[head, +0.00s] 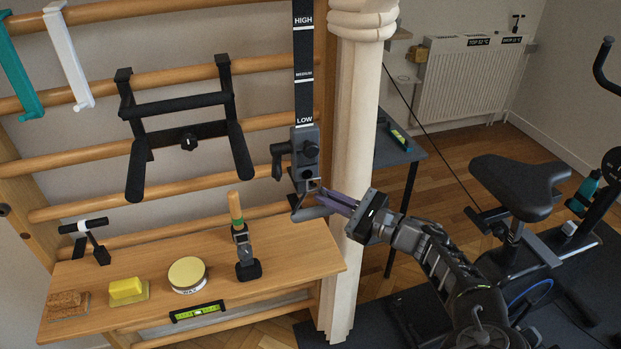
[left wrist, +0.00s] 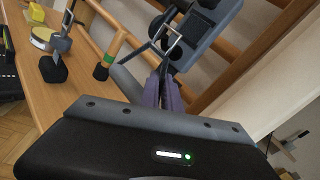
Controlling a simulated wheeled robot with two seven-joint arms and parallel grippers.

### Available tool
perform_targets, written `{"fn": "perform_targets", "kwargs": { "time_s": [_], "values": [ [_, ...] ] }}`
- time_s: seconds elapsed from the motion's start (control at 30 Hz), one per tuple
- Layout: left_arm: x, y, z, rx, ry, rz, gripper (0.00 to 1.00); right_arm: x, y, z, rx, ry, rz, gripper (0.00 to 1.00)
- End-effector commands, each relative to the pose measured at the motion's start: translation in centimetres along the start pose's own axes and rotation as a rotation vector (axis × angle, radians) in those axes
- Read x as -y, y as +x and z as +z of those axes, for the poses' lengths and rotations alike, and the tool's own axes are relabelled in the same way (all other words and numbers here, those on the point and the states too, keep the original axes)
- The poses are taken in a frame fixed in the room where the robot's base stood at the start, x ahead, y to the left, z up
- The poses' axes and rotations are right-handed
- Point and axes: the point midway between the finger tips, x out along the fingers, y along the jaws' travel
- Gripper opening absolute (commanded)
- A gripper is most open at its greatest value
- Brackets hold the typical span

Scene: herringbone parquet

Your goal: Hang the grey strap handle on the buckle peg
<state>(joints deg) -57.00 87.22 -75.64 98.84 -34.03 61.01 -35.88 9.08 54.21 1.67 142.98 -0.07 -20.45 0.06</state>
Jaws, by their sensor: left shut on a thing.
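The black strap (head: 304,75) marked HIGH, MEDIUM and LOW hangs down to a grey buckle (head: 305,155) with a dark side knob; the buckle also shows in the left wrist view (left wrist: 215,25). My left gripper (head: 328,202) has purple fingers, shut on the grey strap handle (head: 309,213) just below the buckle. The handle's grey bar also shows in the left wrist view (left wrist: 126,84). Its thin angular loop (left wrist: 174,42) reaches up to the buckle's lower part. The fingers hide part of the handle. I cannot tell whether the loop is around the peg or only beside it.
A cream column (head: 352,120) stands close right of the buckle. A black dip-bar frame (head: 185,105) hangs at left.

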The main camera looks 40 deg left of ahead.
Motion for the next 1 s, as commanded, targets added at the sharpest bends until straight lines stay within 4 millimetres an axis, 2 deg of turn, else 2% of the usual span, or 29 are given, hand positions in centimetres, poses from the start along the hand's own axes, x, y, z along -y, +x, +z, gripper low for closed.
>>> {"fn": "perform_targets", "kwargs": {
  "time_s": [1.0],
  "values": [
    [0.52, 0.86, -0.48, 0.000, 0.000, 0.000, 0.00, 0.05, -0.13, 0.00, 0.000, 0.000, 0.000, 0.42]
  ]
}}
